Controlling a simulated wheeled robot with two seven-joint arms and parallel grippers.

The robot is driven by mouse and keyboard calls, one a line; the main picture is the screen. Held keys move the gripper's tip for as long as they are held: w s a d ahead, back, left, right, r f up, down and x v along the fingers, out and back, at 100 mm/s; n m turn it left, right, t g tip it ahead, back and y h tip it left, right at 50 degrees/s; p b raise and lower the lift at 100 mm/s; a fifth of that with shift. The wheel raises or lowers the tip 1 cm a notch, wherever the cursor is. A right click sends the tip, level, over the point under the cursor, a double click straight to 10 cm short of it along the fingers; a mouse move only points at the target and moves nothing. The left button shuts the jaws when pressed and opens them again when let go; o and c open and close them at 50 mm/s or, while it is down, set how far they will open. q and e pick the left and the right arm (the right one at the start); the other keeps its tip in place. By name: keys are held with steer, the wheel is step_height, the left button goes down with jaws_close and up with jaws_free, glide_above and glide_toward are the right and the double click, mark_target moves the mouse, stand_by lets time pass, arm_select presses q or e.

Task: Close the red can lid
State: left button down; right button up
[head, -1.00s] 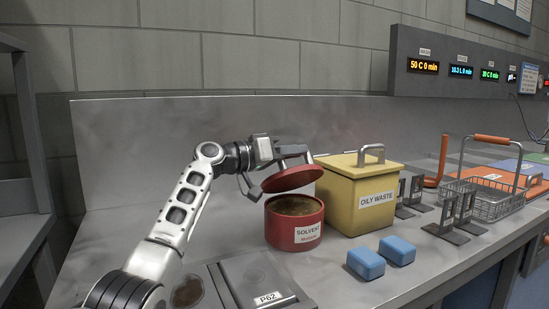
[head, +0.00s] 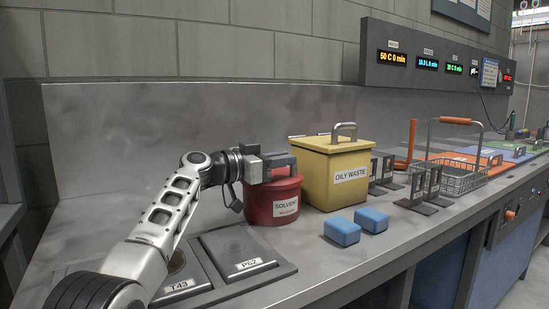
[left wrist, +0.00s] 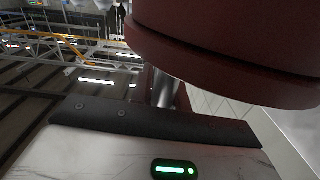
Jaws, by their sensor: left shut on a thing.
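The red can (head: 273,207), labelled SOLVENT, stands upright on the metal bench. Its red lid (head: 292,181) lies level over the can's mouth, and I see no gap between lid and can in the head view. My left gripper (head: 276,164) is at the top of the lid, shut on the lid's handle, and hides part of the lid. In the left wrist view, a dark red round body with a stepped rim (left wrist: 220,68) fills the upper right, close to the gripper. The can's inside is hidden. My right gripper is in neither view.
A yellow OILY WASTE bin (head: 328,170) stands close to the right of the can. Two blue blocks (head: 342,231) lie in front of it. Dark metal stands (head: 424,190) and a wire basket (head: 462,180) are farther right. Flat plates marked P62 (head: 238,252) and T43 lie in front.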

arm_select(q)
steer(key=shift+f, duration=0.25)
steer(key=c, duration=1.4)
jaws_free()
steer(key=shift+o, duration=0.2)
steer(key=shift+r, duration=0.1)
